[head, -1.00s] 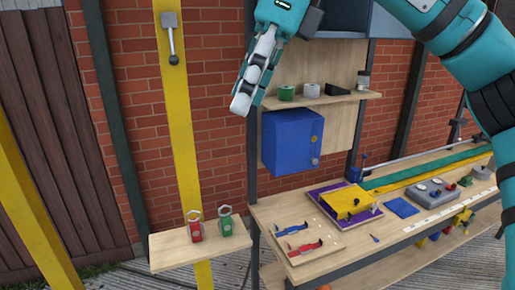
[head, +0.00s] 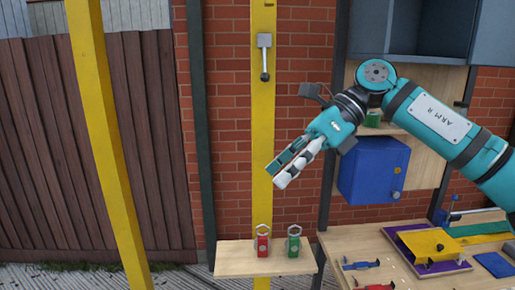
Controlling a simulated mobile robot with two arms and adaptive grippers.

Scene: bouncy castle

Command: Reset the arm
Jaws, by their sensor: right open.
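My right arm (head: 445,120) comes in from the right, its elbow bent in front of the shelf. My right gripper (head: 281,175) is open and empty. It points down and left, in front of the yellow post and above the small wooden shelf. My left gripper is not in view.
A small wooden shelf (head: 235,261) holds a red padlock-like item (head: 262,245) and a green one (head: 294,245). A lever (head: 264,60) hangs on the yellow post (head: 263,108). A blue box (head: 372,172) hangs above the workbench (head: 345,243). A slanted yellow beam (head: 105,140) stands at left.

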